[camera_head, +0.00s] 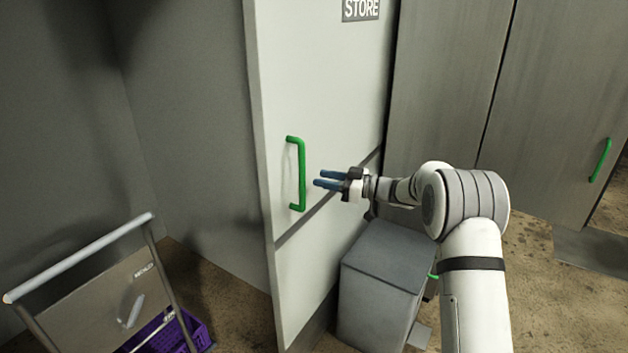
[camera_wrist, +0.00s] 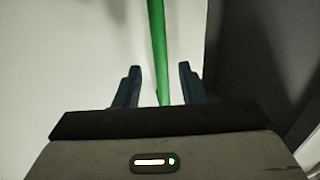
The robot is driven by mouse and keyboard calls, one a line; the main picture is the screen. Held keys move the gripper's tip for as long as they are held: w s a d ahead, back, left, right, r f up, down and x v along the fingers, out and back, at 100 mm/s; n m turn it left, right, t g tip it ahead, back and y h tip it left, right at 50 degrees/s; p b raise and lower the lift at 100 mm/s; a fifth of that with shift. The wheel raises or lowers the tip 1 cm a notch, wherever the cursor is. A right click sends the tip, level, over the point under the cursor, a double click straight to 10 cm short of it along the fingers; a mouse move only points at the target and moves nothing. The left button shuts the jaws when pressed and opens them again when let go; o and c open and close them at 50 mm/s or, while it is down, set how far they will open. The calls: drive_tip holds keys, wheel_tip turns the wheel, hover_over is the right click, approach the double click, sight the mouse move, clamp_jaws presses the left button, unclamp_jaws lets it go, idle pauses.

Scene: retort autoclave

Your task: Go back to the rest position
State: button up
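My gripper (camera_head: 317,178) is at the end of my outstretched arm, in front of a white door marked STORE (camera_head: 325,75). Its two blue fingers are apart and nothing is between them in the head view. The door's green handle (camera_head: 301,174) is just left of the fingertips, with a small gap. In the wrist view the handle (camera_wrist: 157,50) runs upright between the lines of the two open fingers (camera_wrist: 157,72). The fingers do not close on it. The door appears to stand ajar, its left edge toward me.
A metal cart (camera_head: 105,285) with a push bar stands at lower left, a purple crate (camera_head: 190,335) behind it. A grey box (camera_head: 385,275) stands on the floor below my arm. Another green handle (camera_head: 600,160) is on a grey panel at right. Brown floor shows at lower right.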

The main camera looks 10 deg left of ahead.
drive_tip(key=shift+d, duration=0.25)
